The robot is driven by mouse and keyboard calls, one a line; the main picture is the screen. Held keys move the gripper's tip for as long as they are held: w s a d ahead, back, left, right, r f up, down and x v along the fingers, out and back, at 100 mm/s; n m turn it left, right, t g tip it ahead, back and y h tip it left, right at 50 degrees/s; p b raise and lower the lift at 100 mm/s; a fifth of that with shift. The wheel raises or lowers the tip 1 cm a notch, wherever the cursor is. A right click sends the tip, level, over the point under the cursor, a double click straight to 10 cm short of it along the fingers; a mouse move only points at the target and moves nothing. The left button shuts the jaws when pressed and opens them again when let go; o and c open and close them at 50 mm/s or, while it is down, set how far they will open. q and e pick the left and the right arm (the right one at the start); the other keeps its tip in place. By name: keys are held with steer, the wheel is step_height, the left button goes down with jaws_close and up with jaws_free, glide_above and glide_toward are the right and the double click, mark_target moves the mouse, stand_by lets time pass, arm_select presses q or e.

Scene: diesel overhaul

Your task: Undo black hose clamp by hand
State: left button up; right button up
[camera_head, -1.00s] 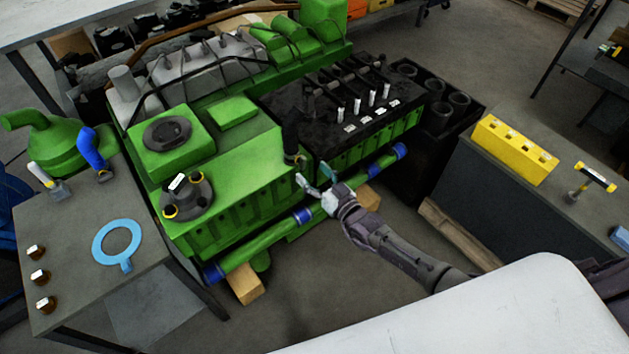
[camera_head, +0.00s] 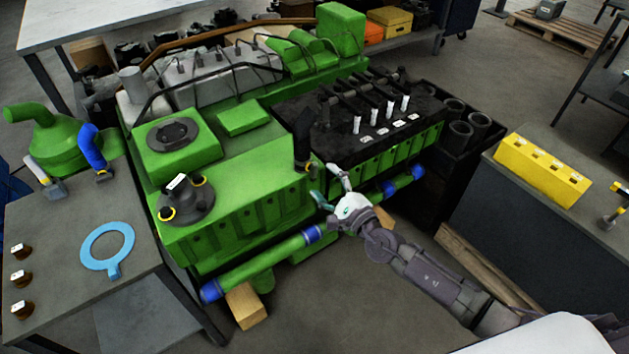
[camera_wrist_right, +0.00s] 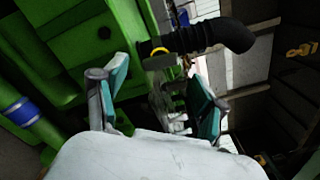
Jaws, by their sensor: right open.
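The black hose (camera_head: 301,138) stands up from the green engine's near right corner in the head view. A clamp with a yellow part (camera_head: 308,168) sits at its base. In the right wrist view the black hose (camera_wrist_right: 207,37) runs across the top, and the yellow of the clamp (camera_wrist_right: 159,50) shows at its left end. My right gripper (camera_head: 327,183) is open and empty, close to the right of the clamp and in front of the engine side. In the wrist view its two fingers (camera_wrist_right: 157,95) are spread, with the clamp beyond them. My left gripper is out of view.
The green engine (camera_head: 235,195) fills the middle, with a green pipe (camera_head: 265,263) with blue sleeves along its lower side. A grey table (camera_head: 60,235) with a blue ring (camera_head: 107,250) stands left. A bench with a yellow block (camera_head: 542,170) stands right. Open floor lies in front.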

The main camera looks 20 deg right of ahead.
mark_target(316, 172)
steer(key=m, duration=0.4)
steer(key=shift+f+b, duration=0.25)
steer(key=shift+b, duration=0.15)
steer(key=m, duration=0.3)
steer(key=shift+r, duration=0.1)
steer(key=m, duration=0.3)
steer(key=shift+r+m, duration=0.1)
steer(key=shift+m, duration=0.2)
steer(key=shift+w+a+r+m, duration=0.15)
steer(key=shift+w+m, duration=0.2)
steer(key=shift+m, duration=0.55)
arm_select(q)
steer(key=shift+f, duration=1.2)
arm_select(e)
steer(key=shift+x, duration=2.1)
jaws_close()
